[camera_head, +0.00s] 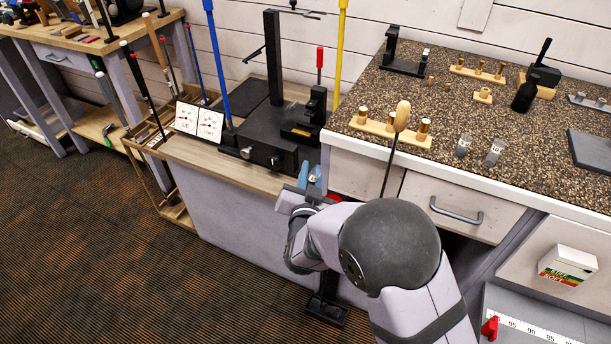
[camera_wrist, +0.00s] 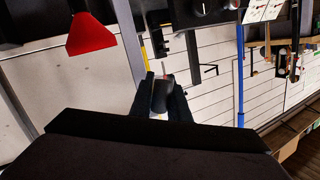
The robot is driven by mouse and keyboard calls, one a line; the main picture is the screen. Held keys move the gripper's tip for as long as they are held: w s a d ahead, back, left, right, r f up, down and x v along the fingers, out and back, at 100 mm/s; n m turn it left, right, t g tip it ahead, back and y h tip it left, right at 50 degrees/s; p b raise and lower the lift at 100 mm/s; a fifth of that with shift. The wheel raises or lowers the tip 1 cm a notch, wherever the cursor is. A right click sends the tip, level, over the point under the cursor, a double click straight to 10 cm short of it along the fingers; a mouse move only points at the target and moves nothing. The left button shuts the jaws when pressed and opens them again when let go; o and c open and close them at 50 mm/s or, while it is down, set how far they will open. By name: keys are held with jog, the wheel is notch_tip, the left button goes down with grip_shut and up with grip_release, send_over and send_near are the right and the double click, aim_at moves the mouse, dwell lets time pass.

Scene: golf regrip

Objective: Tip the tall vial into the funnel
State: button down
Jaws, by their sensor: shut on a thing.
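My gripper (camera_head: 308,178) is in front of the bench, below the black machine and left of the stone counter. In the wrist view its dark fingers (camera_wrist: 164,98) are shut on a small dark cylinder, which I take for the tall vial (camera_wrist: 160,90). Its label and contents cannot be made out. The red funnel (camera_wrist: 90,36) shows at the upper left of the wrist view, apart from the held vial. In the head view only a bit of red (camera_head: 334,197) shows beside my gripper; my arm hides the rest.
Two small labelled clear vials (camera_head: 463,146) (camera_head: 495,152) stand on the stone counter (camera_head: 400,88). A golf shaft (camera_head: 390,165) with a tan grip leans at its front edge. The black machine (camera_head: 270,140) stands behind my gripper, with a blue shaft (camera_head: 217,65) to its left.

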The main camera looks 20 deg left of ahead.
jog(key=d+m+b, duration=0.1)
jog(key=b, duration=0.1)
jog(key=w+f+m+b, duration=0.1)
jog(key=shift+w+d+f+y+b, duration=0.1)
jog(key=shift+w+d+y+b, duration=0.1)
jog(key=shift+d+y+b, duration=0.15)
jog(key=shift+s+a+f+m+y+b, duration=0.1)
jog(key=shift+a+f+m+y+b, duration=0.2)
jog(key=shift+m+b, duration=1.05)
jog(key=shift+s+a+f+m+y+b, duration=0.15)
jog(key=shift+f+m+b, duration=0.4)
jog(key=shift+b, duration=1.45)
jog(key=shift+a+f+m+y+b, duration=0.15)
jog(key=shift+m+b, duration=0.7)
jog(key=shift+b, duration=0.65)
jog(key=shift+a+f+m+y+b, duration=0.15)
jog(key=shift+m+b, duration=0.7)
jog(key=shift+b, duration=0.6)
jog(key=shift+d+r+m+b, duration=0.1)
jog(key=shift+r+m+b, duration=0.25)
jog(key=shift+b, duration=0.2)
jog(key=shift+w+d+r+m+y+b, duration=0.15)
jog(key=shift+r+m+b, duration=0.25)
jog(key=shift+m+b, duration=0.85)
jog(key=shift+s+a+r+m+y+b, duration=0.15)
jog(key=shift+r+m+b, duration=0.4)
jog(key=shift+b, duration=1.2)
